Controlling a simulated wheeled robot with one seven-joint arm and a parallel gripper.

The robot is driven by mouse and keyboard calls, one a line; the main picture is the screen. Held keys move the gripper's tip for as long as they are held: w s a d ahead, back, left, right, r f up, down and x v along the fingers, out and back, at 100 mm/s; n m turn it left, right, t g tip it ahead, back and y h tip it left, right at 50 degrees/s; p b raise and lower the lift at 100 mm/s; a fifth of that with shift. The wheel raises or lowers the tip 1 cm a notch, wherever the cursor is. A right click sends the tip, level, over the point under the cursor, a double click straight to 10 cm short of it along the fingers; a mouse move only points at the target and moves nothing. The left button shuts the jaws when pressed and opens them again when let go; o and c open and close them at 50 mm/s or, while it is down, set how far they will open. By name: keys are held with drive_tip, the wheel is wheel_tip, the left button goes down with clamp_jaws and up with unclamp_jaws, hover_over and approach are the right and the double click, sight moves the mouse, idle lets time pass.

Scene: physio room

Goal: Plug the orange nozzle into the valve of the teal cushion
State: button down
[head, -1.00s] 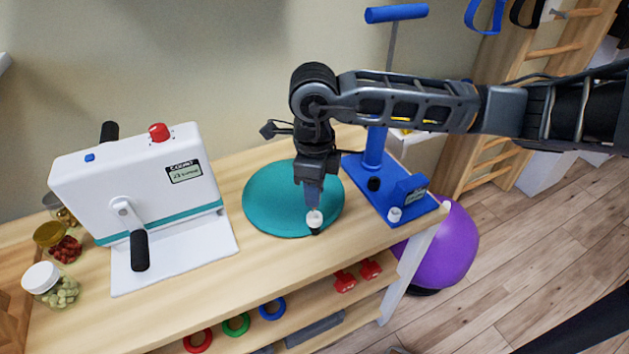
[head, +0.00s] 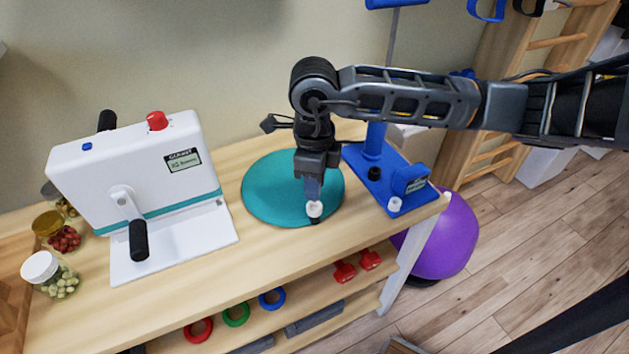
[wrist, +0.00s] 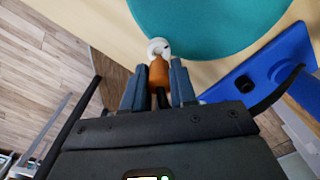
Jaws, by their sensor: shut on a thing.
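The teal cushion (head: 262,190) is a flat round disc on the wooden bench. Its white ring-shaped valve (head: 314,209) sits at the front edge and also shows in the wrist view (wrist: 158,46). My gripper (head: 313,190) points down at the valve, over the cushion's front part. In the wrist view my gripper (wrist: 158,80) is shut on the orange nozzle (wrist: 158,73), with one finger on each side. The nozzle's front end meets or overlaps the valve ring in the picture. I cannot tell whether it is inside. The nozzle is hidden in the head view.
A white machine (head: 140,185) with a crank stands to the left, beside several jars (head: 50,272). A blue pump base (head: 385,185) with a post stands close to the cushion's right. The bench (head: 262,250) is clear in front. A purple ball (head: 445,240) lies beyond the bench's right end.

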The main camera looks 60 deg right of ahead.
drive_tip(key=shift+f+b, duration=1.4)
drive_tip(key=shift+b, duration=0.25)
idle(0.9)
drive_tip(key=c, duration=0.8)
unclamp_jaws()
drive_tip(key=shift+r+p, duration=1.4)
drive_tip(key=shift+r, duration=2.1)
drive_tip(key=shift+a, duration=0.1)
